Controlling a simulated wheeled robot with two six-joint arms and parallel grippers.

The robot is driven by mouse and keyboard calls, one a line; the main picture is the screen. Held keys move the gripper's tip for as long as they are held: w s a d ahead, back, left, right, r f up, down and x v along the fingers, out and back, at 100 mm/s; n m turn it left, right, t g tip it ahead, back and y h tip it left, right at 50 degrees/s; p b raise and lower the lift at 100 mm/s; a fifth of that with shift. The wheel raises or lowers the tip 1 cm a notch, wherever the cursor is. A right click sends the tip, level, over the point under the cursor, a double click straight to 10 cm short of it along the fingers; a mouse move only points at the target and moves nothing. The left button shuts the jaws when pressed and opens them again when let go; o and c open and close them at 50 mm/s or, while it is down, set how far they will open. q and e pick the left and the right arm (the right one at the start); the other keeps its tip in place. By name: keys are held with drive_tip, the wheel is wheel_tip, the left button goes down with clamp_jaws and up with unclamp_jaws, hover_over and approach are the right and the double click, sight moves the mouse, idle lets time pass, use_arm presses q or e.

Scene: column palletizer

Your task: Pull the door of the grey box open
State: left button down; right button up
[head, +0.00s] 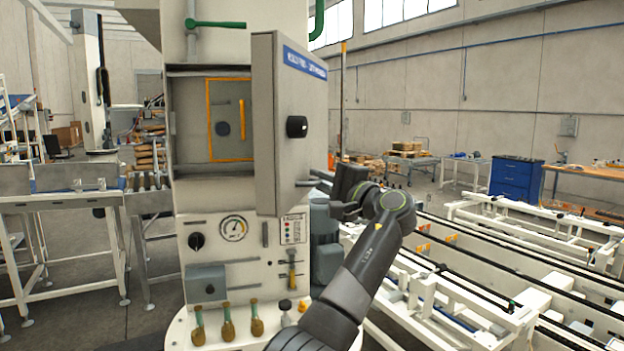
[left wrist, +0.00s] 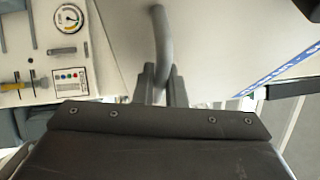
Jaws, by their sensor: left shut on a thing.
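The grey box (head: 170,112) is on the front of the pale machine column. Its door (head: 275,130) stands swung out on the right side, so the inside shows. The door has a blue label strip, a black knob (head: 297,127) and a grey bar handle (head: 304,183) low down. My left gripper (head: 325,187) is at that handle, with its fingers partly hidden by the door edge and the wrist. In the left wrist view the handle (left wrist: 160,38) runs down between the two fingers (left wrist: 161,85), which are shut on it. My right gripper is not in view.
Inside the box is an orange-framed panel (head: 229,119) with a yellow handle. Below are a gauge (head: 233,229), a dark knob and several bottle-shaped handles. Conveyors (head: 470,290) fill the right; a roller conveyor (head: 150,195) stands at left.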

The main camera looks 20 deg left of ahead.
use_arm(q)
drive_tip(key=shift+w+d+n+g, duration=0.3)
drive_tip(key=shift+d+g, duration=0.2)
drive_tip(key=shift+d, duration=0.1)
drive_tip(key=c, duration=1.5)
unclamp_jaws()
drive_tip(key=b+v, duration=0.2)
drive_tip(key=v, duration=0.3)
drive_tip(key=b+v, duration=0.2)
drive_tip(key=v, duration=0.4)
drive_tip(key=b+v, duration=0.2)
drive_tip(key=v, duration=0.4)
drive_tip(key=shift+d+f+b, duration=0.2)
drive_tip(key=shift+f+b, duration=0.1)
drive_tip(key=shift+f, duration=0.1)
drive_tip(key=shift+c, duration=0.2)
